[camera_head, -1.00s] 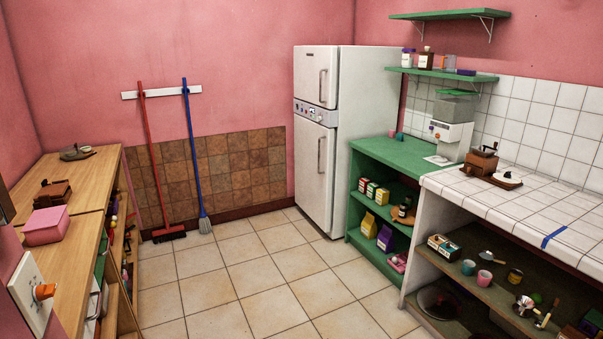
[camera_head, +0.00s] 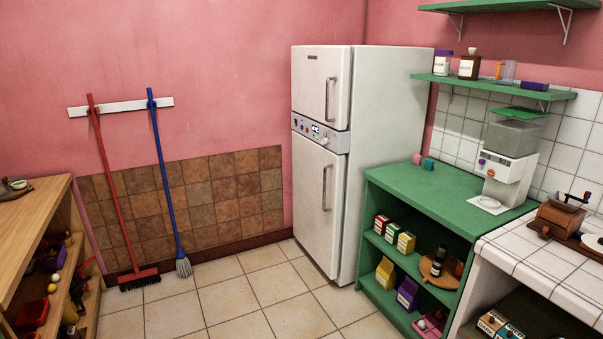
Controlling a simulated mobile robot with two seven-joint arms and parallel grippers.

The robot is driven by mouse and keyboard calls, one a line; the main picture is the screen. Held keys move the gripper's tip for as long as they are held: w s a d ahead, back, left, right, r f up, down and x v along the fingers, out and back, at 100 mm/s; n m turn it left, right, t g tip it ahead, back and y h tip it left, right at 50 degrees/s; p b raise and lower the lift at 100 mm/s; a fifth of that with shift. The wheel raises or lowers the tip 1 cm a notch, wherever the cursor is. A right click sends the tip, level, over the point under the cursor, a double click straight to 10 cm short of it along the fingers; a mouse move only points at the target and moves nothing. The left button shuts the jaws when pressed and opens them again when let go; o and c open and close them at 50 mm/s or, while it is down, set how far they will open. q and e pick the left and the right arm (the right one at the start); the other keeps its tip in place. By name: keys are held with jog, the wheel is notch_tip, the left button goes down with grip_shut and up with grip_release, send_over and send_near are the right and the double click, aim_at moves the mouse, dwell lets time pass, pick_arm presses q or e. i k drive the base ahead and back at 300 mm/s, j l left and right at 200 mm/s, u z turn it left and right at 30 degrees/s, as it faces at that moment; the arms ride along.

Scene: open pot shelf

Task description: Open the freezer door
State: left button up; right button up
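A white two-door fridge (camera_head: 388,150) stands against the pink back wall, right of centre in the head view. Its upper, smaller door (camera_head: 320,85) is shut and has a vertical handle (camera_head: 330,99) near its right edge. A control panel (camera_head: 320,132) with knobs and a small display runs between the doors. The lower, taller door (camera_head: 315,205) is also shut, with its own vertical handle (camera_head: 326,187). Neither of my grippers shows in the view.
Tiled floor (camera_head: 245,295) in front of the fridge is clear. A green shelf counter (camera_head: 440,185) with boxes and bottles stands right of the fridge. A wooden shelf (camera_head: 35,215) stands at far left.

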aim_at(322, 74)
jog(key=i, duration=1.7)
